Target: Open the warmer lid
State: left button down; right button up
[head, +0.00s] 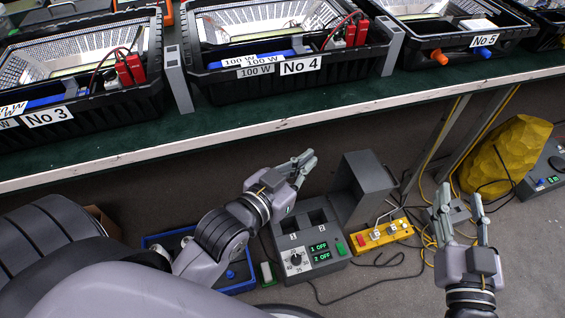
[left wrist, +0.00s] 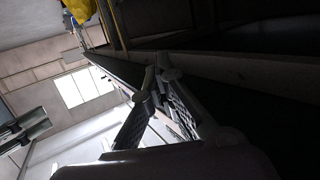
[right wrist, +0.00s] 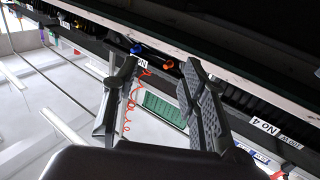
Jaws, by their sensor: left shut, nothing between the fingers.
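The warmer (head: 315,266) is a grey box on the floor below the bench, with two dark slots in its top, a dial and displays reading "1 OFF" and "2 OFF". Its grey lid (head: 369,185) stands raised at the warmer's right side, so the slots are uncovered. My left gripper (head: 306,160) is shut and empty, above the warmer and left of the lid; its fingertips meet in the left wrist view (left wrist: 160,68). My right gripper (head: 460,200) is open and empty, well to the right of the lid; its fingers also stand apart in the right wrist view (right wrist: 160,68).
A yellow power strip (head: 382,235) and loose cables lie right of the warmer. A blue tray (head: 232,287) is at its left. The green bench (head: 235,118) with black housing crates runs above. A yellow faceted object (head: 508,155) stands at the right.

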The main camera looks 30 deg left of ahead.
jog(key=shift+s+a, duration=0.2)
jog(key=shift+s, duration=0.1)
jog(key=shift+f, duration=0.15)
